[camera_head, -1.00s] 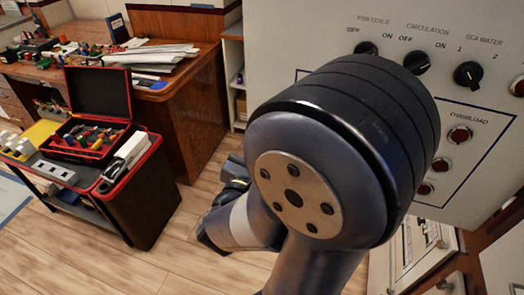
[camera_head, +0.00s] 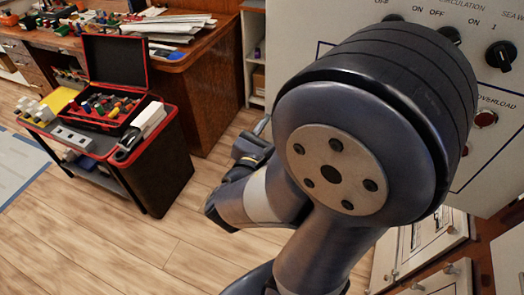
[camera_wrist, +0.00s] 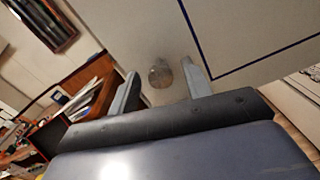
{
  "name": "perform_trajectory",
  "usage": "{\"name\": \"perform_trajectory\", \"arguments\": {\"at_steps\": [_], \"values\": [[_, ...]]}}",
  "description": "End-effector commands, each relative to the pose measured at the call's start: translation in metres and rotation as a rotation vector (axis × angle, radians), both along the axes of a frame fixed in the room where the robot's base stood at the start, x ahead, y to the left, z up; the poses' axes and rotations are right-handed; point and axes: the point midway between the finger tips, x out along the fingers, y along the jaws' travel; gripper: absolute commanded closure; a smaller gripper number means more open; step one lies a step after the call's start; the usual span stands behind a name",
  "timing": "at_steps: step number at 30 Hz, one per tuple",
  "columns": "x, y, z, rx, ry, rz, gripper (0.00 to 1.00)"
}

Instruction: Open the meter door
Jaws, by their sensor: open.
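My gripper (camera_wrist: 158,74) is open in the wrist view, its two grey fingers apart and pointing at a pale cabinet panel (camera_wrist: 215,25). A round, greyish knob-like piece (camera_wrist: 160,74) appears between the fingers; I cannot tell how far beyond them it is, and no contact is clear. A dark framed window (camera_wrist: 45,22) shows at the upper left. I cannot tell which part is the meter door. In the head view my arm covers much of the cabinet front (camera_head: 300,25), and the gripper's fingers are not clear there.
A black-and-red toolbox (camera_head: 115,75) sits open on a dark cart (camera_head: 155,165) at left. A wooden desk (camera_head: 205,90) with papers stands behind. Black rotary switches (camera_head: 500,55) and a red button (camera_head: 485,119) are on the cabinet. Wooden floor (camera_head: 110,235) is clear in front.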

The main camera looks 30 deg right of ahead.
Motion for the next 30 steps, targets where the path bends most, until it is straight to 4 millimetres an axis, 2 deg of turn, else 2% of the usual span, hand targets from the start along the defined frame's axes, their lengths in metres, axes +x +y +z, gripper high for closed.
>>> {"name": "perform_trajectory", "arguments": {"at_steps": [18, 30], "values": [[-0.034, 0.048, 0.0, 0.001, 0.0, 0.005, 0.53], [-0.052, 0.071, 0.0, -0.001, 0.0, 0.003, 0.53]]}}
